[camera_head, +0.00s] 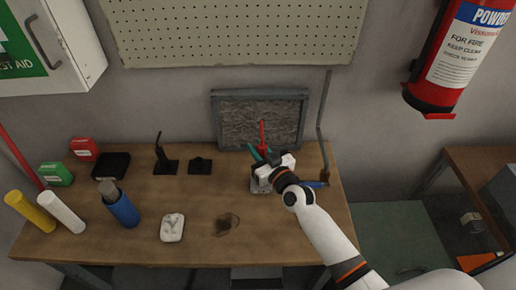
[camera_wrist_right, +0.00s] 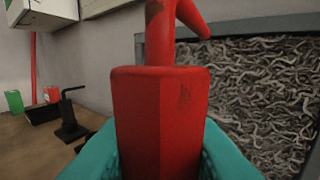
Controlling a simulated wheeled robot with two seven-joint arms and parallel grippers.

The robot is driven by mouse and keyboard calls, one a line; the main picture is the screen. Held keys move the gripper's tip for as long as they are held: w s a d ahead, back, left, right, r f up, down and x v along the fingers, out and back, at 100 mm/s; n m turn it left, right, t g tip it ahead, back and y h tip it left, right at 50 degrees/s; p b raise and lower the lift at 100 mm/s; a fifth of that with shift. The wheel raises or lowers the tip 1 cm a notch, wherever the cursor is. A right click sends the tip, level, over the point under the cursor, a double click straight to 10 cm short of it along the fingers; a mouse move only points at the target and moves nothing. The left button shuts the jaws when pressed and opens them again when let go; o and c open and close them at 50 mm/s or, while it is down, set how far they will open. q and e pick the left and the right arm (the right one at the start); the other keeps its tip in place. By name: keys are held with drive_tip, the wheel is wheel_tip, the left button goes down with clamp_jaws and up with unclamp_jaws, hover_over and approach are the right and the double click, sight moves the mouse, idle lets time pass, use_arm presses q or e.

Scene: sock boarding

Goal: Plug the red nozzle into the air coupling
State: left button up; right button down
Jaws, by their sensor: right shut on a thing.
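The red nozzle (camera_head: 262,133) is upright in the teal fingers of my right gripper (camera_head: 262,154), above the back right part of the workbench. No air coupling can be made out for sure. A grey pipe (camera_head: 324,115) runs down the wall to the bench's back right corner, its lower end small and unclear. My left gripper is not in view.
A grey-framed panel (camera_head: 229,102) stands behind the nozzle. A black stand (camera_head: 165,165) and a low black block (camera_head: 200,166) are to its left. A blue bottle (camera_head: 122,210), a white piece (camera_head: 172,228) and a brown stain (camera_head: 226,225) lie nearer the front.

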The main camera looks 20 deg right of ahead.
drive_tip(key=shift+f+b, duration=1.75)
drive_tip(key=shift+f, duration=0.45)
drive_tip(key=shift+f+b, duration=1)
drive_tip(key=shift+f, duration=0.15)
drive_tip(key=shift+f+b, duration=0.45)
drive_tip(key=shift+f, duration=0.1)
drive_tip(key=c, duration=1.1)
unclamp_jaws()
drive_tip(key=v, duration=1.2)
drive_tip(key=shift+b, duration=0.35)
